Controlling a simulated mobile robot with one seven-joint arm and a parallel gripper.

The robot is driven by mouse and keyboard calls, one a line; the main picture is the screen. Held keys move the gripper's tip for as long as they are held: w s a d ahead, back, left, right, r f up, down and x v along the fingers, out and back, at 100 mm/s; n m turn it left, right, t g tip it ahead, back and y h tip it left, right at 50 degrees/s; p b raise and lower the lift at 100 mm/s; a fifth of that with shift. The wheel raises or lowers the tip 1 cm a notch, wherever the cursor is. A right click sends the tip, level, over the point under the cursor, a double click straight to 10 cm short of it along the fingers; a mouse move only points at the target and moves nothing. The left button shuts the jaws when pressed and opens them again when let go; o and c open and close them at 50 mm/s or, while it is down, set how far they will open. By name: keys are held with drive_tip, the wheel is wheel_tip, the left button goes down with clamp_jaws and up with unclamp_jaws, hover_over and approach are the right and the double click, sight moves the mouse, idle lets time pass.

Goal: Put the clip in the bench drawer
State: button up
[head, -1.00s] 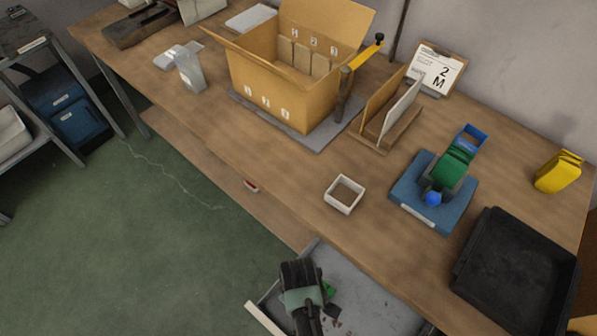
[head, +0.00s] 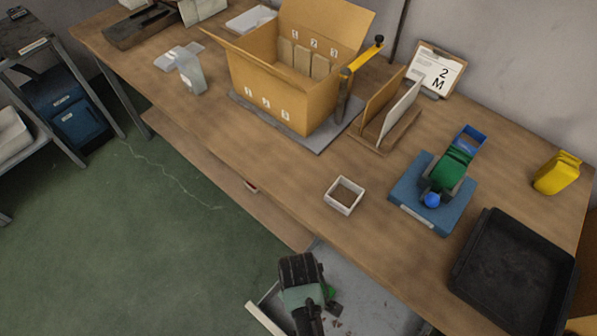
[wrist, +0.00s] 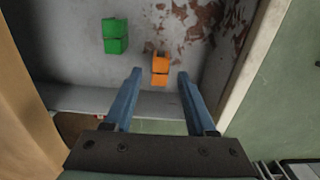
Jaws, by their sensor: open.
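The bench drawer (head: 375,303) is pulled out below the front edge of the bench, with a grey, rust-flecked floor. The wrist view looks down into the drawer (wrist: 75,62). An orange clip (wrist: 160,69) shows between my finger tips, apparently on the drawer floor and not gripped. A green clip (wrist: 115,36) lies to its left, apart from it. My gripper (wrist: 160,73) is open and empty, its two blue fingers pointing into the drawer. In the head view my arm hides part of the drawer, and the orange clip cannot be made out.
On the bench stand a small white square box (head: 344,195), a blue base with a green part (head: 420,207), a black tray (head: 515,270), a yellow object (head: 557,173) and a cardboard carton (head: 270,85). The drawer's rim (wrist: 246,80) runs close right of my fingers.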

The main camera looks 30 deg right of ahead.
wheel_tip(320, 180, up, 9)
drive_tip(key=shift+f+p, duration=0.15)
drive_tip(key=shift+p, duration=0.2)
drive_tip(key=w+r+m+t+h, duration=0.15)
drive_tip(key=w+r+t, duration=0.65)
drive_tip(key=w+r, duration=1)
drive_tip(key=w+a+r+t, duration=0.1)
drive_tip(key=w+r+t, duration=0.2)
drive_tip(key=r, duration=0.5)
drive_tip(key=w+r+t, duration=0.3)
drive_tip(key=r, duration=0.6)
drive_tip(key=s+a+r+m+t, duration=0.1)
drive_tip(key=a+r+t, duration=0.15)
drive_tip(key=r, duration=0.55)
drive_tip(key=s+a+r+t, duration=0.1)
drive_tip(key=r+t, duration=0.2)
drive_tip(key=r, duration=0.5)
drive_tip(key=s+a+r+m+t, duration=0.1)
drive_tip(key=s+a+r+t, duration=0.1)
drive_tip(key=r, duration=0.5)
drive_tip(key=s+a+r+t+y, duration=0.1)
drive_tip(key=s+a+r+t, duration=0.2)
drive_tip(key=s+r+t, duration=0.3)
drive_tip(key=s+r, duration=0.3)
drive_tip(key=r, duration=0.4)
drive_tip(key=shift+s+r, duration=0.3)
drive_tip(key=shift+r, duration=0.05)
